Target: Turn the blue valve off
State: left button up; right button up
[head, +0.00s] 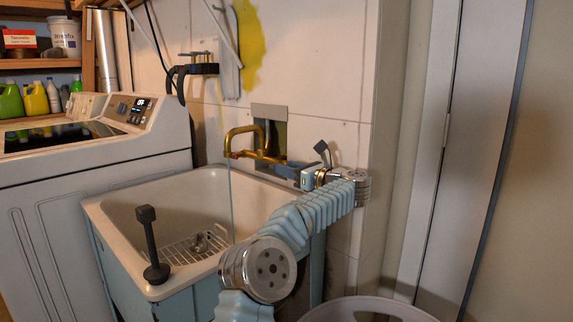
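A brass faucet (255,142) is on the wall above the utility sink (125,215). A thin stream of water (229,195) falls from its spout into the basin. A small red handle (236,155) shows beside the spout. I cannot make out the blue valve; the right end of the brass pipework is partly covered by my gripper. My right gripper is out of view.
A wire rack (195,246) lies in the basin. A white washer (90,165) stands at left, a pale round tub (365,308) at lower right. The wall closes the space behind the faucet.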

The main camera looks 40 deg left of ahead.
pick_arm(q)
jog(key=shift+a, duration=0.65)
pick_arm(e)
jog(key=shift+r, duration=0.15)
pick_arm(q)
grip_shut()
jog(key=shift+f+b, duration=0.25)
jog(key=shift+b, duration=0.1)
jog(key=f+y+b, duration=0.1)
jog(key=y+b, duration=0.1)
jog(key=b, duration=0.4)
jog(key=shift+f, duration=0.15)
jog(key=shift+d+b, duration=0.1)
jog(key=shift+b, duration=0.25)
jog(key=shift+r, duration=0.25)
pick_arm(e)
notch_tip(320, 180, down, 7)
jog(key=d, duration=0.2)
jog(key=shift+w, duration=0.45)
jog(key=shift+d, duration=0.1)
